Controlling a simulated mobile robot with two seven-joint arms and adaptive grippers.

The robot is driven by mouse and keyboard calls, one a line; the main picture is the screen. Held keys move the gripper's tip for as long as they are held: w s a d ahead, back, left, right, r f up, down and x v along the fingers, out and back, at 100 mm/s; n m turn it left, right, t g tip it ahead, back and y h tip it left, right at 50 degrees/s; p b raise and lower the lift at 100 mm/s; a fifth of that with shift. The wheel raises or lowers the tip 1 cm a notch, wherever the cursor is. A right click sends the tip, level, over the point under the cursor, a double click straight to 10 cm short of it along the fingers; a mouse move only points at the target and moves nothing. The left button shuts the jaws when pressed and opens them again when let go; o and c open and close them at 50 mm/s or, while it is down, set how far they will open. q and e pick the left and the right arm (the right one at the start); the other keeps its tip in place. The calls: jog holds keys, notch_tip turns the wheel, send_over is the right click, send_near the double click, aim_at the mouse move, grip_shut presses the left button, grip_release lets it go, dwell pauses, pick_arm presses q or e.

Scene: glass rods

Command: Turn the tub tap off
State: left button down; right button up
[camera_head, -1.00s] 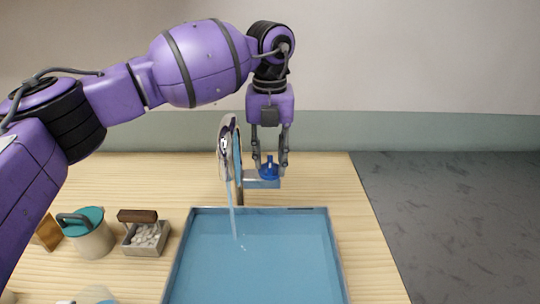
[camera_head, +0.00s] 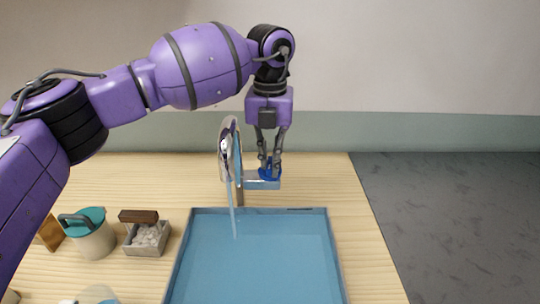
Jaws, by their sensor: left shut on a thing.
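The tub tap (camera_head: 230,150) has a curved metal spout behind the back left of the blue tub (camera_head: 335,262). A thin stream of water (camera_head: 232,208) runs from the spout into the tub. A blue handle (camera_head: 265,174) sits on the tap's short side arm, to the right of the spout. My left gripper (camera_head: 269,171) points down from above and is shut on the blue handle; the fingers partly hide it. My right gripper is not in view.
A pot with a teal lid (camera_head: 92,236) and a small box of pale pebbles with a brown block (camera_head: 147,236) stand left of the tub. A pale round item (camera_head: 97,295) is cut off at the bottom. The wooden table (camera_head: 365,235) is clear right of the tub.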

pick_arm(q)
jog(key=shift+r+m+p, duration=0.25)
jog(key=shift+m+p, duration=0.35)
jog(key=shift+m, duration=0.6)
jog(key=m+p, duration=0.1)
jog(key=m, duration=0.2)
jog(key=shift+m, duration=0.3)
jog(key=m, duration=0.4)
jog(key=shift+f+p, duration=0.15)
jog(key=shift+p, duration=0.2)
jog(key=m, duration=0.6)
jog(key=shift+m, duration=0.3)
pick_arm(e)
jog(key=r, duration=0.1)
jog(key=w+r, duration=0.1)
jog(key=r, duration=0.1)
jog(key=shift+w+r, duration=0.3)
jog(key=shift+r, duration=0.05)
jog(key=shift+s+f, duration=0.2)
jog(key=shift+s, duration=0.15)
pick_arm(q)
jog(key=c, duration=1.8)
grip_release()
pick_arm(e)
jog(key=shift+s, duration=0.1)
